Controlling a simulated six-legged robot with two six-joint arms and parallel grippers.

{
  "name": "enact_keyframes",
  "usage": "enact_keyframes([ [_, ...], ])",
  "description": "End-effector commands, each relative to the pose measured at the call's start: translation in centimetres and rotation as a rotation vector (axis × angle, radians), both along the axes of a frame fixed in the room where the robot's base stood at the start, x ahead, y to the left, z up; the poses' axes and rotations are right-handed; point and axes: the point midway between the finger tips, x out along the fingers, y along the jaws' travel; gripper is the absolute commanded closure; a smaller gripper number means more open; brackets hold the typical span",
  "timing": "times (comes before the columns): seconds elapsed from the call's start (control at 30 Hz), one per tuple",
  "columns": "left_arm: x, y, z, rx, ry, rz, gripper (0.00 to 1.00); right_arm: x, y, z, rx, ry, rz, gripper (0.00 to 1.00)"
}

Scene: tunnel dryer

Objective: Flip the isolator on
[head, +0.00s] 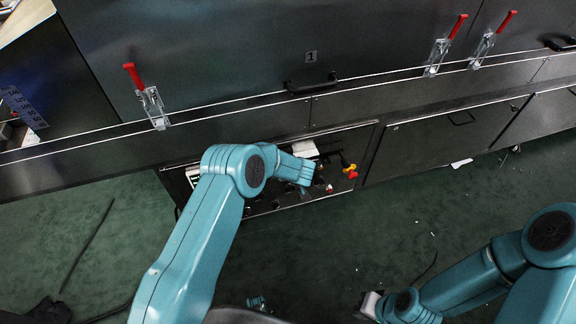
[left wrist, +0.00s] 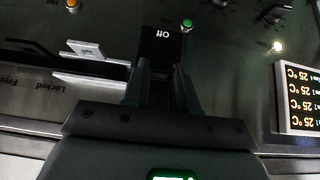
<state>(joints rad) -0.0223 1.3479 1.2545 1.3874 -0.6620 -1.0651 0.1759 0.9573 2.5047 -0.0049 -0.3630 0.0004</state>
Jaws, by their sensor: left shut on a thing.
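In the left wrist view, a black plate marked "Off" (left wrist: 163,36), its text upside down, sits on the dark panel just beyond my left gripper (left wrist: 162,82). The fingers are shut on a dark part below this plate, which I take to be the isolator's handle; the fingers and the dark tones hide most of it. In the head view my left gripper (head: 312,174) is at the open control bay low on the dryer's front, and the isolator cannot be told apart there. My right gripper (head: 370,304) is low at the right, away from the panel; its jaws are unclear.
A white latch (left wrist: 90,60) marked "Locked" and "Free", a green button (left wrist: 187,24), a lit lamp (left wrist: 277,46) and a temperature display (left wrist: 300,95) surround the gripper. A red and yellow control (head: 351,172) is right of it. Red-handled clamps (head: 150,95) line the dryer above.

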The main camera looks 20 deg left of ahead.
Motion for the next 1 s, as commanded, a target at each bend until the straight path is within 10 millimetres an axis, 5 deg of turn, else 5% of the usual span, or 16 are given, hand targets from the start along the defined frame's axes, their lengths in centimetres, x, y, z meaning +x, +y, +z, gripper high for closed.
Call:
enact_keyframes([
  [0.3,0.3,0.2,0.7,-0.070,0.103,0.000,1.00,0.0,0.0,2.0,0.000,0.000,0.000,1.00],
  [0.9,0.3,0.2,0.6,-0.088,0.135,-0.001,1.00,0.0,0.0,2.3,0.000,0.000,0.000,1.00],
  [0.93,0.3,0.2,0.6,-0.088,0.135,-0.001,0.69,0.0,0.0,2.3,0.000,0.000,0.000,1.00],
  [1.0,0.4,0.2,0.6,-0.088,0.135,-0.001,0.47,0.0,0.0,2.3,0.000,0.000,0.000,1.00],
])
